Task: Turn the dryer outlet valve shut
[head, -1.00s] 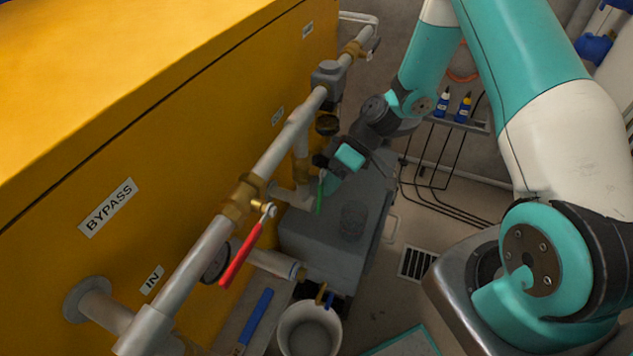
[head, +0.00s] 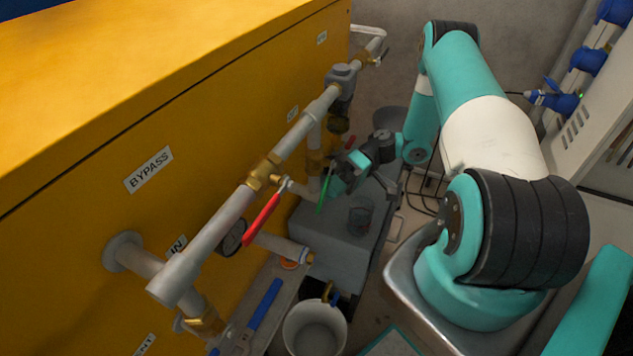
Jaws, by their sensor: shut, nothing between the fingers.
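A brass valve body (head: 315,162) sits on the short vertical pipe below the main pipe run; whether it is the dryer outlet valve cannot be read. A slim green lever (head: 324,190) hangs just left of my gripper (head: 341,176). A short red bar (head: 349,142) shows just above the gripper; its attachment is hidden. My gripper is shut and empty, close beside the green lever. I cannot tell whether they touch. Nearer, a bypass-run valve (head: 262,171) has a long red lever (head: 263,218) slanting down-left.
The yellow dryer cabinet (head: 90,130) walls off the left, with a BYPASS label (head: 149,169). A grey box (head: 335,235) lies under the pipes, with a dark cup (head: 360,214) on it. A white bucket (head: 315,330) stands at the front. A grey panel with blue valves is at right.

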